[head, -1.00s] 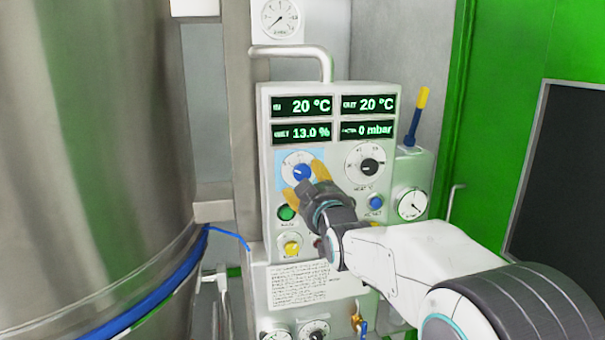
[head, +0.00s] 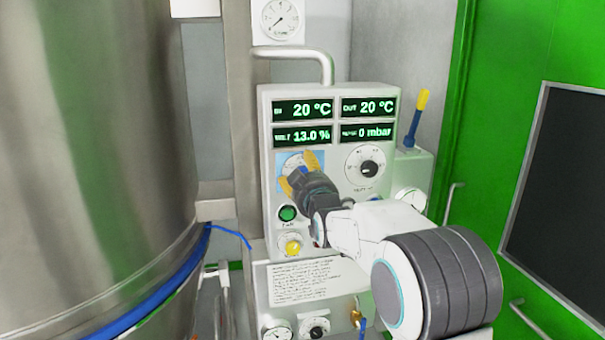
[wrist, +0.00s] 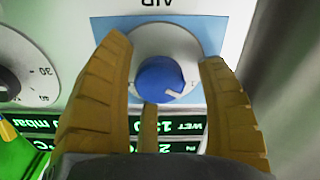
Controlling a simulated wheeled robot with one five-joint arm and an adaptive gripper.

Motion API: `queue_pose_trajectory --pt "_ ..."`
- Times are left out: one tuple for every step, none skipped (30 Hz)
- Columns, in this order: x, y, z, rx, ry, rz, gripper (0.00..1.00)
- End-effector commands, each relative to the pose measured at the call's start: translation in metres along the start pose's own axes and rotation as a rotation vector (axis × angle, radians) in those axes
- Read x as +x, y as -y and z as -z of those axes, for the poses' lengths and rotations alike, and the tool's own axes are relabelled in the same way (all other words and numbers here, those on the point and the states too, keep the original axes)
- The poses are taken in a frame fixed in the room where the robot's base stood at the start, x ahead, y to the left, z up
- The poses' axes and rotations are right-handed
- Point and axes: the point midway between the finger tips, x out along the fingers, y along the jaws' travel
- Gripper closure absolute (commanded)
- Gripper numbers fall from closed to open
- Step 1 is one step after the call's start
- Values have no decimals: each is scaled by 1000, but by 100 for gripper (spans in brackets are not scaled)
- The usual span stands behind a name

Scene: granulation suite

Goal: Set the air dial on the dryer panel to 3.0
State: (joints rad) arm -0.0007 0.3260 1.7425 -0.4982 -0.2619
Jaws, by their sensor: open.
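The air dial has a blue knob (wrist: 160,78) on a round pale scale, set on a light blue square of the dryer panel (head: 325,215). In the wrist view the label AIR appears upside down above it, and a white pointer mark shows on the knob's lower right edge. The scale numbers are too small or hidden to read. My gripper (wrist: 165,85) is open, with its yellow-brown fingers on either side of the knob and gaps still showing. In the head view my gripper (head: 298,172) covers most of the dial.
The heat dial (head: 366,166) with a black knob is to the right of the air dial. Displays (head: 302,108) are above. A large steel vessel (head: 90,150) stands left.

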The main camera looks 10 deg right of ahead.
Motion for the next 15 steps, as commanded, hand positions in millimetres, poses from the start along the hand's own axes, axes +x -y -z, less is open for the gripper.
queue_pose_trajectory --pt "0 0 0 0 0 0 33" --pt "0 0 0 0 0 0 33" --pt "0 0 0 0 0 0 33" --pt "0 0 0 0 0 0 33" --pt "0 0 0 0 0 0 33" --pt "0 0 0 0 0 0 33" --pt "0 0 0 0 0 0 33" --pt "0 0 0 0 0 0 36" --pt "0 0 0 0 0 0 39" --pt "0 0 0 0 0 0 42" --pt "0 0 0 0 0 0 44" --pt "0 0 0 0 0 0 48" --pt "0 0 0 0 0 0 51" --pt "0 0 0 0 0 0 53" --pt "0 0 0 0 1 0 57"
